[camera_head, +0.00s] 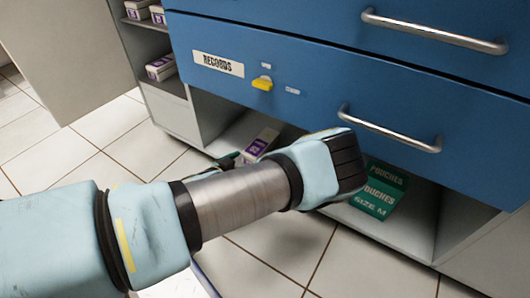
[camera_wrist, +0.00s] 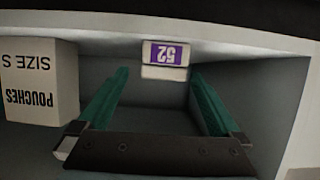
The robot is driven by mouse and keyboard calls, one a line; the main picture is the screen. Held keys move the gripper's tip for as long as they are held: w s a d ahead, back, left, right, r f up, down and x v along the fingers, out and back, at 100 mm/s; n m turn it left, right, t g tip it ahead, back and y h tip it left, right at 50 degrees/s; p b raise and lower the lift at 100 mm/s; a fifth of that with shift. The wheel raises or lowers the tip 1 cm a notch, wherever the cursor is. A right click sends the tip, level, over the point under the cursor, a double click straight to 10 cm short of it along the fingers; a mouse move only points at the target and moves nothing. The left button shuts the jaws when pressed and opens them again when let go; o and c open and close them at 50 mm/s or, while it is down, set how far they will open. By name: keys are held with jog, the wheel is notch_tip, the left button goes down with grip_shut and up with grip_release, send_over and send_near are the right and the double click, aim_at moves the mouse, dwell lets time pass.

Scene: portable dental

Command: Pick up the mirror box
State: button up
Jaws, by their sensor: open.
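A white box with a purple label sits in the open shelf bay under the blue drawers, left of my wrist in the head view (camera_head: 261,144). In the wrist view, a small white box with a purple label reading 52 upside down (camera_wrist: 165,54) stands at the back of the bay. No word "mirror" is legible, so I cannot confirm which is the mirror box. My gripper (camera_wrist: 160,74) is open, its two green fingers reaching into the bay on either side of the purple-labelled box, with nothing held. In the head view my wrist hides most of the gripper.
A pale box marked POUCHES SIZE S (camera_wrist: 40,88) stands left of the fingers. Green POUCHES boxes (camera_head: 379,192) stand right of my wrist. The blue drawer (camera_head: 310,88) with its metal handle (camera_head: 390,128) overhangs the bay. More boxes (camera_head: 160,67) sit on side shelves.

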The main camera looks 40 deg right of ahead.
jog(key=b+x, duration=0.1)
jog(key=x, duration=0.2)
jog(key=shift+w+d+f, duration=0.15)
jog(key=shift+d+f, duration=0.05)
jog(key=shift+d, duration=0.1)
jog(key=b+x, duration=0.3)
jog(key=b, duration=0.1)
jog(key=shift+w+d+f, duration=0.1)
jog(key=shift+w+d, duration=0.15)
jog(key=shift+d, duration=0.05)
jog(key=shift+w+d, duration=0.2)
jog(key=shift+d, duration=0.4)
jog(key=shift+c, duration=0.2)
grip_shut()
